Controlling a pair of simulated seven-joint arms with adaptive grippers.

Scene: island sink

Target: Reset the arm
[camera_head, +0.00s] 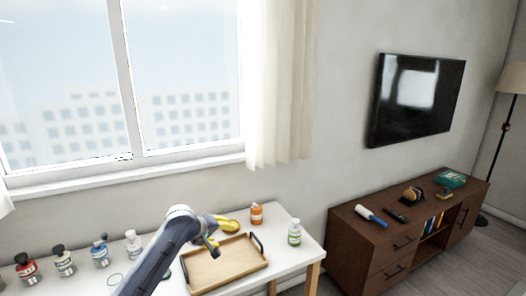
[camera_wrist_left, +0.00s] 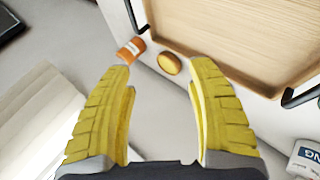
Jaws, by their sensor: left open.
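My left gripper (camera_head: 222,224) has yellow fingers. In the head view it is above the table, over the back left part of the wooden tray (camera_head: 226,268). My left arm comes in from the bottom. In the left wrist view the gripper (camera_wrist_left: 160,72) is open, with nothing held between its fingers. Beyond the fingertips are an orange bottle (camera_wrist_left: 130,50) and a round amber object (camera_wrist_left: 169,63) near the tray (camera_wrist_left: 240,35). My right gripper is in neither view.
The white table (camera_head: 313,250) also holds a green-labelled bottle (camera_head: 294,232) right of the tray. Several bottles, including a red one (camera_head: 27,268), stand at the left. A brown cabinet (camera_head: 355,250) stands to the right under a wall television (camera_head: 416,98). A window is behind the table.

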